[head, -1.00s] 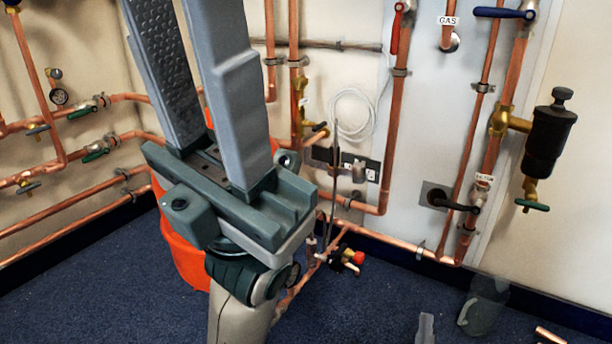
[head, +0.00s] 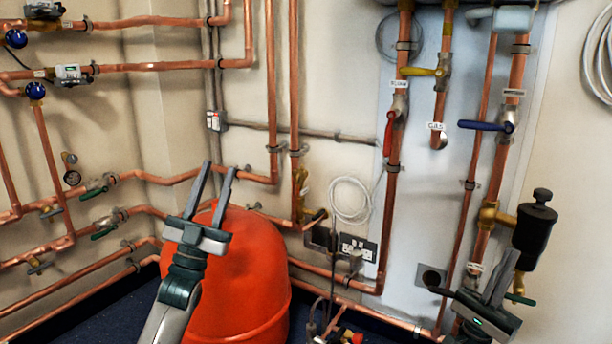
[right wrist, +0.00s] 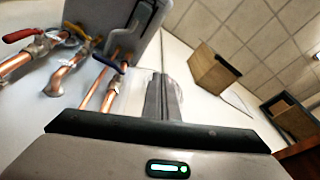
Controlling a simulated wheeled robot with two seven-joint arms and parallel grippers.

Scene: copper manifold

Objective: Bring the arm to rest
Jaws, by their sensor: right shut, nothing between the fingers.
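My left gripper (head: 214,172) stands in the head view left of centre, fingers pointing up. Its two fingers are apart, with nothing seen between them. It appears in front of the red-orange tank (head: 245,280) and hides part of its left side. My right gripper (head: 506,272) is at the lower right of the head view, in front of the pipes near the black air vent (head: 535,232). Its fingers are together and empty. In the right wrist view its closed fingers (right wrist: 164,95) point up the picture. I cannot tell whether the right gripper touches a pipe.
Copper pipes run along both walls, with a red lever (head: 389,133) and a blue lever (head: 485,126) on them. A socket plate (head: 357,247) and a white cable coil (head: 350,201) are at centre. The right wrist view shows a brown box (right wrist: 214,70).

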